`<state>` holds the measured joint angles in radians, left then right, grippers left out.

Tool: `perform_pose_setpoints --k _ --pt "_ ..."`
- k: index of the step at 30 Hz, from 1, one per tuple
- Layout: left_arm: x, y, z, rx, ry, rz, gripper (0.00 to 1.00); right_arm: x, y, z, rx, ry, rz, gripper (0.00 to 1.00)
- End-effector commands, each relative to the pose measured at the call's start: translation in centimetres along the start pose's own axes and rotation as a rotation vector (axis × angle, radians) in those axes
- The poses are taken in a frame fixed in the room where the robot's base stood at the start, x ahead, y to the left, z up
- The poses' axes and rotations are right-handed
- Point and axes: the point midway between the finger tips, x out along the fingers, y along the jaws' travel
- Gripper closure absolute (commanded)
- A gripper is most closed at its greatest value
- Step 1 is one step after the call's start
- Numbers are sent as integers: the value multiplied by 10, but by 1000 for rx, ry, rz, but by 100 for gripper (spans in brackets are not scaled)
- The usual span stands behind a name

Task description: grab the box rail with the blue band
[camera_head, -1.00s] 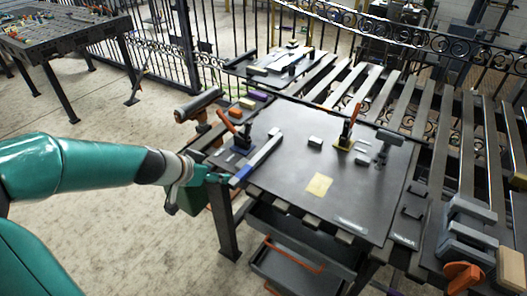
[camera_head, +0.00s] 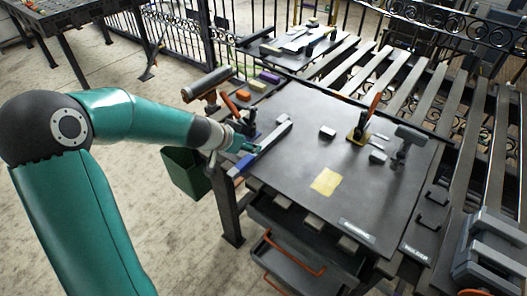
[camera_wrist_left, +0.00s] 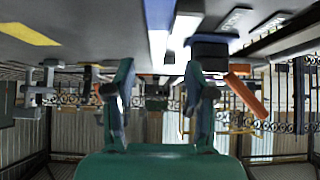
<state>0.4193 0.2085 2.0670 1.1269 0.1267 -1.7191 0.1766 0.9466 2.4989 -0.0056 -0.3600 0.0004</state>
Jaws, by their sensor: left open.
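The box rail (camera_head: 272,140) is a long pale grey bar lying along the left part of the dark worktable, with a blue band (camera_head: 240,167) near its front end. In the left wrist view, which appears upside down, the blue band (camera_wrist_left: 159,12) and pale rail (camera_wrist_left: 158,45) show at the top centre. My left gripper (camera_head: 251,145) is over the table's left edge, close beside the rail. In the left wrist view its two fingers (camera_wrist_left: 158,88) are spread with nothing between them. Whether it touches the rail cannot be told. My right gripper is not in view.
An orange-handled clamp (camera_head: 243,115) stands just behind my left gripper, and another clamp (camera_head: 362,128) stands farther right. A yellow note (camera_head: 326,181) lies on the worktable (camera_head: 300,205). A green bin (camera_head: 184,172) is at the table's left side. The table's middle is mostly clear.

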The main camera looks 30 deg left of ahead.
Motion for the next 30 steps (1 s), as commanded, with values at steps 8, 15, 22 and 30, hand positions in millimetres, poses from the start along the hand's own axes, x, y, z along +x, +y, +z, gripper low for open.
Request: perform_pose_setpoints --k 8,15,22,30 --pt "30 0 0 0 1 -1 45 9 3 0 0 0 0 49" --pt "53 2 -3 -2 -1 0 45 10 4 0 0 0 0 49" --pt "80 2 -4 -2 0 -1 45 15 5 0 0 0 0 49" --pt "81 2 -6 -1 1 -2 46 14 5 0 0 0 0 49"
